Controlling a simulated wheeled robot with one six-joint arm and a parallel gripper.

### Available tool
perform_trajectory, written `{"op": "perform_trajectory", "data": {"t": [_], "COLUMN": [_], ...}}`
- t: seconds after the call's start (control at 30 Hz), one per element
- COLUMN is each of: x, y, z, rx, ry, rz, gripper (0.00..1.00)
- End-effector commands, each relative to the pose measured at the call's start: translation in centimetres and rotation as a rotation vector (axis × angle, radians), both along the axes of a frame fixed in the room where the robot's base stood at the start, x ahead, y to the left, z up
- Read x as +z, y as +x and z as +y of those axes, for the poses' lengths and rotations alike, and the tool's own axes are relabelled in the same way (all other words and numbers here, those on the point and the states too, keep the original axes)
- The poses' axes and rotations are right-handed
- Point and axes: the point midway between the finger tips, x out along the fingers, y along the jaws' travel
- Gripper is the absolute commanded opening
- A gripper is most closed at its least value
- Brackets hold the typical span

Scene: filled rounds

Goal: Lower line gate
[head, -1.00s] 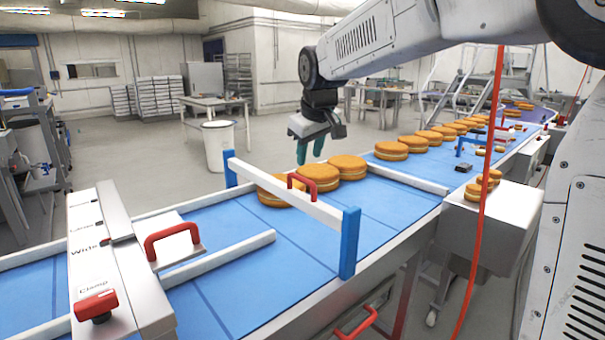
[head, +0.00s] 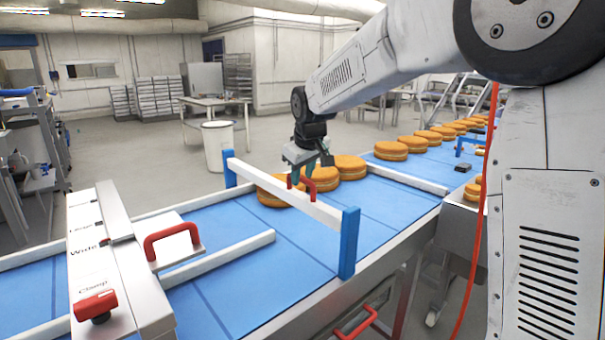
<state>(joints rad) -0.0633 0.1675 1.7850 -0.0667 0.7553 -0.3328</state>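The line gate is a white bar (head: 268,189) across the blue conveyor, between two blue posts (head: 348,243). A red handle (head: 325,180) stands up from the middle of the bar. The bar is level with the upper part of the posts, above the belt. My gripper (head: 301,179) points down at the red handle, its teal fingers apart. The fingertips overlap the handle in this view; I cannot tell whether they touch it.
Filled rounds (head: 349,167) stand on the belt (head: 300,238) just behind the bar, with more farther up the line. A steel plate with a red handle (head: 172,241) and a red clamp knob (head: 96,305) are at left. The belt in front of the gate is empty.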

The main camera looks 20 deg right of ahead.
Motion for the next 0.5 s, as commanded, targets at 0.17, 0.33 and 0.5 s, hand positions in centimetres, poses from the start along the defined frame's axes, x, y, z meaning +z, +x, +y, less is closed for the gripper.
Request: {"op": "perform_trajectory", "data": {"t": [0.17, 0.33, 0.5], "x": [0.0, -0.6, -4.6], "y": [0.0, 0.0, -0.1], "z": [0.0, 0.0, 0.0], "rx": [0.000, 0.000, 0.000], "ry": [0.000, 0.000, 0.000], "rz": [0.000, 0.002, 0.010], "gripper": [0.00, 0.00, 0.00]}}
